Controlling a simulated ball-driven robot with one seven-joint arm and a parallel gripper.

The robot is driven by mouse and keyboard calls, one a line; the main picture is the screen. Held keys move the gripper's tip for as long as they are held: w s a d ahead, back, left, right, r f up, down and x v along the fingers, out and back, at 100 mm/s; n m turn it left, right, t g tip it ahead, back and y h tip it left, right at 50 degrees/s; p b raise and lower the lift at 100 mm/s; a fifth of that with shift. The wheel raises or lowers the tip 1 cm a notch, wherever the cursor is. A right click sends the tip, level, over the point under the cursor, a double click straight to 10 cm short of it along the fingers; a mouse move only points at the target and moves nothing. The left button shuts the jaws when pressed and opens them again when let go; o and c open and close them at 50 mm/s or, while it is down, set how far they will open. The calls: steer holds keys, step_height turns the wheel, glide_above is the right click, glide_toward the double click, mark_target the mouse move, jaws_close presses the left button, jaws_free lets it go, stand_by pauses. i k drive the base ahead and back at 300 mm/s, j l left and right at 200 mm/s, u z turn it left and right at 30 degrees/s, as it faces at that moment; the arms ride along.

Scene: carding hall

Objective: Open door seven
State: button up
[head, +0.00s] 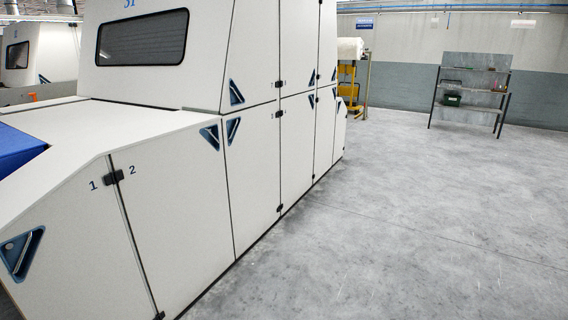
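The white carding machine (150,110) stands on the left of the head view, with a row of flat door panels along its side. The near panels carry a readable 1 and 2: door one (55,225) and door two (175,215). Both look shut. Beyond them lie lower panels (253,180) and upper panels (253,50), also flat and apparently shut. Small marks near their black latches are too small to read with certainty, so I cannot tell which is door seven. Blue triangular recessed handles (234,92) sit at panel corners. My gripper is not in view.
Grey floor (400,230) is clear to the right of the machine. A yellow frame with a white roll (350,48) stands past its far end. A metal shelf rack (470,92) stands by the back wall. Another white machine (38,50) is at the far left.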

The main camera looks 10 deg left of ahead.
mark_target(250, 78)
steer(key=i+u, duration=0.3)
steer(key=i, duration=1.85)
